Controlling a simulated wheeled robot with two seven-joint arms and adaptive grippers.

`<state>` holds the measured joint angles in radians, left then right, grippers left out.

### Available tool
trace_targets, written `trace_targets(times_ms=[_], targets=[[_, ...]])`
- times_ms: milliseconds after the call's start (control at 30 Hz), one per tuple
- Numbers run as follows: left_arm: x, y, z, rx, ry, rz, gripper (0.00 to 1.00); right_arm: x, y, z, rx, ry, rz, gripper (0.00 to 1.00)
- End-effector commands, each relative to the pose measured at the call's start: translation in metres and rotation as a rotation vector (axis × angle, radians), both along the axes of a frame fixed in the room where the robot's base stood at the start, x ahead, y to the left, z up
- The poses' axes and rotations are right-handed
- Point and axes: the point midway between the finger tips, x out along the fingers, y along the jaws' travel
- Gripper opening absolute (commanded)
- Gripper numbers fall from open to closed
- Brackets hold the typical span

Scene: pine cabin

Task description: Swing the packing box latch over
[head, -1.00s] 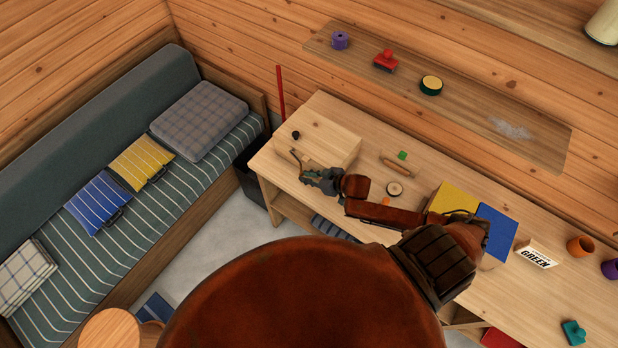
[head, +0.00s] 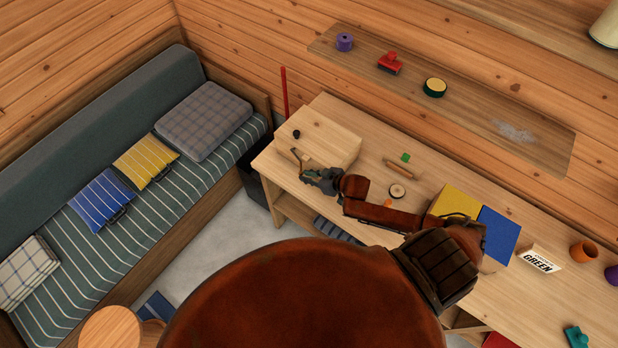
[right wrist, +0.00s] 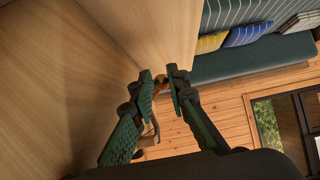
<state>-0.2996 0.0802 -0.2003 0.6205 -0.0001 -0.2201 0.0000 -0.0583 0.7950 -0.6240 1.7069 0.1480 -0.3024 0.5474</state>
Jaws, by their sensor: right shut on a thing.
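The packing box (head: 325,135) is a pale wooden box at the left end of the workbench, with a small black knob (head: 296,134) on top. My right gripper (head: 303,163) is at the box's front side. In the right wrist view my right gripper (right wrist: 161,79) has its green fingers close together beside the box's wooden face (right wrist: 165,35). It is shut on a small brass-coloured latch (right wrist: 159,84), which shows only partly between the fingertips. The latch is too small and covered to make out in the head view. My left gripper is not in view.
On the workbench (head: 555,290) are a small roller (head: 401,169), a round disc (head: 397,191), yellow and blue panels (head: 499,235) and a GREEN sign (head: 540,259). A wall shelf (head: 480,110) runs behind. A cushioned bench (head: 150,215) stands left.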

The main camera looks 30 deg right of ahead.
Motion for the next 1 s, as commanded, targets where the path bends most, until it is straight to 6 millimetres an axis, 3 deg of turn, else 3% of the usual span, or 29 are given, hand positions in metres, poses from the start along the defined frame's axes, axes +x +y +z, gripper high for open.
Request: trace_targets(times_ms=[33, 800, 1000], targets=[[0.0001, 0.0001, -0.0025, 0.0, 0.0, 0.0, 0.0, -0.0115, 0.0028, -0.0225, 0.01, 0.042, -0.01, 0.01], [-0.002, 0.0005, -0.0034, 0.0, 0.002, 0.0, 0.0, -0.002, 0.0052, -0.0269, 0.008, 0.039, -0.008, 0.0], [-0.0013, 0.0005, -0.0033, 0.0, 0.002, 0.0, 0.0, -0.0019, 0.0049, -0.0265, 0.007, 0.038, -0.007, 0.14]])
